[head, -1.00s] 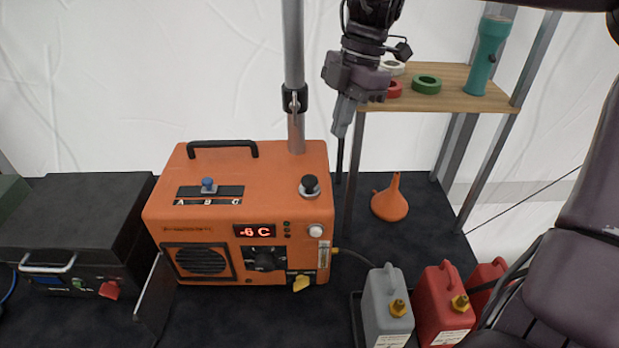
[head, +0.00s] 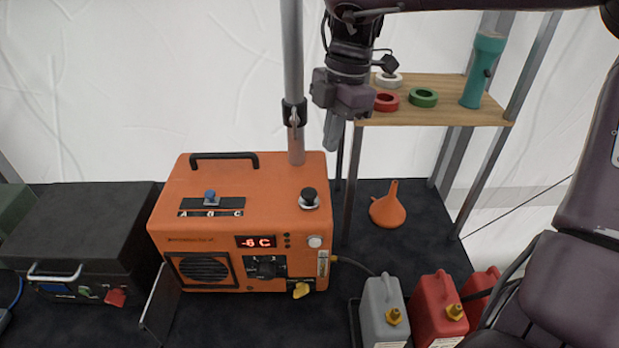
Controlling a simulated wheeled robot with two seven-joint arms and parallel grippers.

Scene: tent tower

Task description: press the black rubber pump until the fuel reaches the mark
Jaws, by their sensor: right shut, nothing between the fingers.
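The orange heater box (head: 240,224) stands on the dark floor with a display reading -6 C. The black rubber pump (head: 309,196) sits in a pale collar on its top, near the right edge. A small clear fuel gauge (head: 323,264) is on the right of its front face; its fuel level is too small to read. My right gripper (head: 331,140) is shut and empty, pointing down, above and behind the pump and apart from it. My left gripper is not in view.
A grey pole (head: 292,70) rises behind the heater, close to my right gripper. A wooden shelf (head: 440,112) with tape rolls and a teal torch (head: 484,68) stands to its right. An orange funnel (head: 388,206), a grey can (head: 383,305) and red cans are at the right.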

